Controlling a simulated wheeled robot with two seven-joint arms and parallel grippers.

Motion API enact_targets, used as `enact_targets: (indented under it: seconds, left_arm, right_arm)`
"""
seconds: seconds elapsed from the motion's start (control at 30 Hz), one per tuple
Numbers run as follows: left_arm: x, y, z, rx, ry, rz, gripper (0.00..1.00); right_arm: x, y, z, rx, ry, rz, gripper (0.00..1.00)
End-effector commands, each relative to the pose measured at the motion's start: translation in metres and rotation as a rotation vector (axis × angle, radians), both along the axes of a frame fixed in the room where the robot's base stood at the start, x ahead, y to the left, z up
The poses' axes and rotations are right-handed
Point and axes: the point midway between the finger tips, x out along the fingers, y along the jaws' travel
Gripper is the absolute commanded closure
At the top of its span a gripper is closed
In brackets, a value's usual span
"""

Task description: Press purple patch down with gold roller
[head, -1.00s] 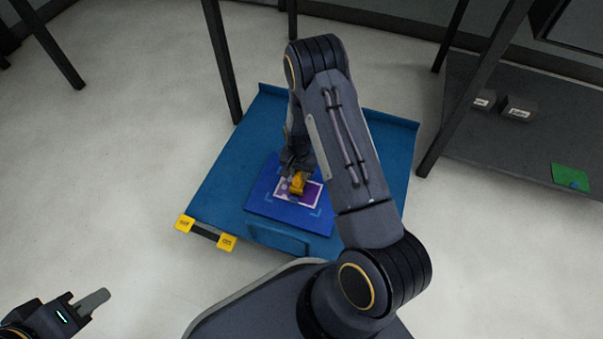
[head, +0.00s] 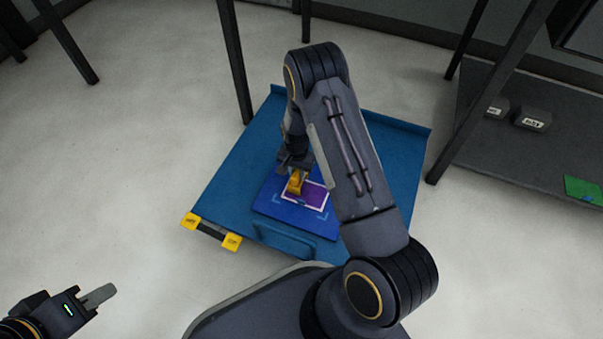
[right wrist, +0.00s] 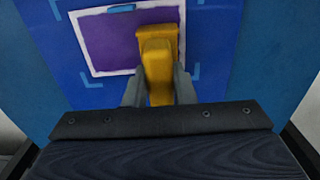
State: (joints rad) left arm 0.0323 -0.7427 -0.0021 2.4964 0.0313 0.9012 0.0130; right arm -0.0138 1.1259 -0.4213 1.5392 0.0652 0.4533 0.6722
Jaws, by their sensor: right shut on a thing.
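The purple patch (head: 312,194) with a white border lies flat on a blue panel (head: 276,203) on the blue table. In the right wrist view the patch (right wrist: 108,42) extends mostly left of the roller. My right gripper (head: 295,172) is shut on the gold roller (head: 295,184), which also shows in the right wrist view (right wrist: 157,68). The roller's head overlaps the patch; whether it presses on it I cannot tell. My left gripper (head: 98,296) is at the lower left, away from the table; its jaw gap is not clear.
A dark shelf on the right holds dark boxes (head: 532,118) and a green sheet (head: 583,189). Dark posts stand behind the table.

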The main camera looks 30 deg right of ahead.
Motion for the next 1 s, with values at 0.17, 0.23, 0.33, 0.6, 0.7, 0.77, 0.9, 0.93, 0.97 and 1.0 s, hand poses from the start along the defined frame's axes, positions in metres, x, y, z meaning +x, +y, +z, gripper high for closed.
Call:
enact_targets:
  seconds: [0.17,0.23,0.33,0.6,0.7,0.77,0.9,0.93,0.97,1.0]
  left_arm:
    - [0.0,0.0,0.0,0.0,0.0,0.0,0.71]
    - [0.0,0.0,0.0,0.0,0.0,0.0,0.71]
    - [0.0,0.0,0.0,0.0,0.0,0.0,0.71]
    - [0.0,0.0,-0.004,0.0,0.0,0.0,0.71]
    - [0.0,0.0,-0.006,0.0,0.0,0.0,0.71]
    - [0.0,0.0,-0.006,0.0,0.0,0.0,0.71]
    - [0.0,0.0,-0.006,0.0,0.0,0.0,0.71]
    - [0.0,0.0,-0.006,0.0,0.0,0.0,0.71]
    - [0.0,0.0,-0.006,0.0,0.0,0.0,0.71]
    - [0.0,0.0,-0.006,0.0,0.0,0.0,0.71]
  right_arm:
    - [0.0,0.001,0.0,0.0,0.001,-0.001,0.95]
    - [0.0,0.001,0.0,0.0,0.001,-0.001,0.95]
    - [0.001,0.001,0.0,0.0,0.001,-0.001,0.95]
    - [0.011,0.009,-0.001,0.0,0.0,0.0,0.95]
    - [0.016,0.013,-0.001,0.0,-0.001,0.0,0.95]
    - [0.018,0.014,-0.001,0.0,0.0,-0.001,0.95]
    - [0.018,0.014,0.0,-0.001,0.001,-0.001,0.95]
    - [0.018,0.014,0.0,-0.001,0.001,-0.001,0.95]
    - [0.018,0.014,0.0,-0.001,0.001,-0.001,0.95]
    - [0.018,0.014,0.0,-0.001,0.001,-0.001,0.95]
